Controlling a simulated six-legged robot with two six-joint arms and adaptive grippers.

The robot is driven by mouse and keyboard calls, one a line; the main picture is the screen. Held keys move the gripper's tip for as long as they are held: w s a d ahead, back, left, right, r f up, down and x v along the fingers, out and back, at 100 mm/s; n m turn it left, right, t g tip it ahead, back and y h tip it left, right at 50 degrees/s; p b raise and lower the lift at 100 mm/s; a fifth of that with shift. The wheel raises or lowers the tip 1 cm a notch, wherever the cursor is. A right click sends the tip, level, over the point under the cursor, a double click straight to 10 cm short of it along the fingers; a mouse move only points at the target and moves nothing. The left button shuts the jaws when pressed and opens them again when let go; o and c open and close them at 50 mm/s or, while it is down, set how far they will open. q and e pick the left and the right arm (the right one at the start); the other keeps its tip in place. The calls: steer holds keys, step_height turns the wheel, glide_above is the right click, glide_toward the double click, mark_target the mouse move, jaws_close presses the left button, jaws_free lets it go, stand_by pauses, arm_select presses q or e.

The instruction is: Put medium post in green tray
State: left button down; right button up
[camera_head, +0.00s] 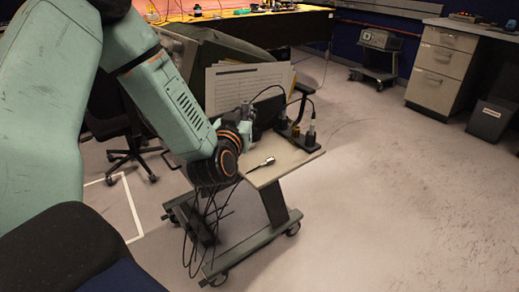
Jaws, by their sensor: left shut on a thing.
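My left arm comes in from the left and bends at the wrist over a small wheeled cart (285,165). I cannot tell which is the medium post. A slim metal-and-dark piece (263,163) lies on the cart top. My right gripper is not in view.
A white printed board (240,85) stands behind the cart. An office chair (125,140) is left of it. A workbench (240,22) is at the back, a grey drawer unit (442,65) at the right. The floor right of the cart is clear.

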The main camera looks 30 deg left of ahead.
arm_select(q)
steer(key=f, duration=0.2)
steer(key=f+b, duration=0.1)
steer(key=shift+a+f, duration=0.25)
steer(key=shift+f, duration=0.15)
steer(key=f+b, duration=0.2)
steer(key=f, duration=0.1)
steer(key=shift+d+f, duration=0.15)
steer(key=shift+d, duration=0.2)
steer(key=shift+a+f, duration=0.25)
steer(key=shift+a, duration=0.1)
steer(key=shift+d, duration=0.25)
steer(key=c, duration=1.8)
jaws_free()
steer(key=shift+f, duration=0.1)
steer(key=o, duration=0.3)
steer(key=shift+a+f, duration=0.1)
steer(key=shift+a, duration=0.05)
steer(key=shift+o, duration=1)
